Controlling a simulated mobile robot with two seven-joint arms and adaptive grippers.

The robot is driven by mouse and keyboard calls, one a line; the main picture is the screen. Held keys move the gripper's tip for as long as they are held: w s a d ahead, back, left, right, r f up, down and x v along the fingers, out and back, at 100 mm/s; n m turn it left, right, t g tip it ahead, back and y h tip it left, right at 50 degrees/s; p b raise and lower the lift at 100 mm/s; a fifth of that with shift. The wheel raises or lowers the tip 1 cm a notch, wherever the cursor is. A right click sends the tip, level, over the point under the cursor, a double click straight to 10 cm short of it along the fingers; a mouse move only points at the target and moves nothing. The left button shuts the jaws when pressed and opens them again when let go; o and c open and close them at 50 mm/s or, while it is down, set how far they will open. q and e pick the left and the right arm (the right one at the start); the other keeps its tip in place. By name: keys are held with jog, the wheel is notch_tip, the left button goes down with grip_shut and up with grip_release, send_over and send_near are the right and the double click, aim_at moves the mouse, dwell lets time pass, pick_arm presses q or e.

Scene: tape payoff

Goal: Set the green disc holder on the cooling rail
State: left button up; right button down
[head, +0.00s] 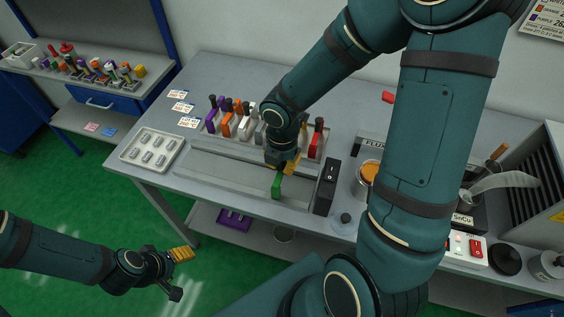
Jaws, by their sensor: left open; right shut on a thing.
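The green disc holder (277,186) is upright under my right gripper (282,166), which is shut on it, above the long grey fixture at the front of the bench. Whether its lower end touches the fixture is not clear. A low grey rail (225,171) runs along this fixture, with a bare stretch left of the green holder. Behind it, several purple, orange, white and red holders stand in a row. I cannot tell for certain which part is the cooling rail. My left gripper (180,273) is open and empty, over the green floor left of the bench.
A black switch box (326,187) stands just right of the green holder. A tray of metal pieces (152,148) lies at the bench's left end. A tin with orange contents (369,173) and a soldering pot area lie right, partly hidden by my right arm.

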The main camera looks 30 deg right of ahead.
jog(key=shift+f, duration=0.1)
jog(key=shift+c, duration=1.7)
grip_release()
notch_tip(320, 180, up, 3)
jog(key=p, duration=0.2)
jog(key=shift+p, duration=0.4)
jog(key=shift+r+p, duration=2.05)
jog(key=shift+p, duration=0.05)
jog(key=shift+s+f, duration=0.1)
jog(key=shift+s, duration=0.05)
